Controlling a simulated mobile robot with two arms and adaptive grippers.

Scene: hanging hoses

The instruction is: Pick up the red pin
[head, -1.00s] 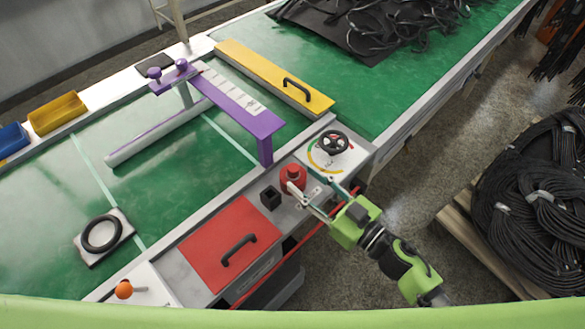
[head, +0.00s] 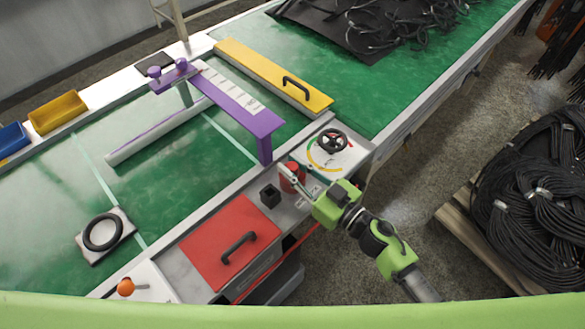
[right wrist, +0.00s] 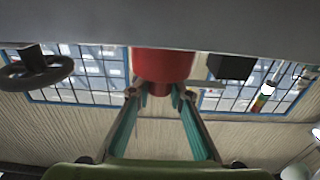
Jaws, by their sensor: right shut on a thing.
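The red pin (head: 299,184) stands on the grey panel beside a small black square block (head: 270,196). My right gripper (head: 291,178) reaches it from the right in the head view, with a finger partly hiding it. In the right wrist view the red pin (right wrist: 163,64) shows wide, with a narrower end between my fingertips (right wrist: 160,91). The gripper is shut on that narrow end. The pin's wide part still meets the grey surface, which is at the top of that view. My left gripper is not in view.
A black handwheel (head: 332,140) on a dial plate is close behind the pin. A purple bracket (head: 240,112) stands to the left. A red cover (head: 228,240) with a black handle lies in front. Coiled black hoses (head: 530,200) lie at the right.

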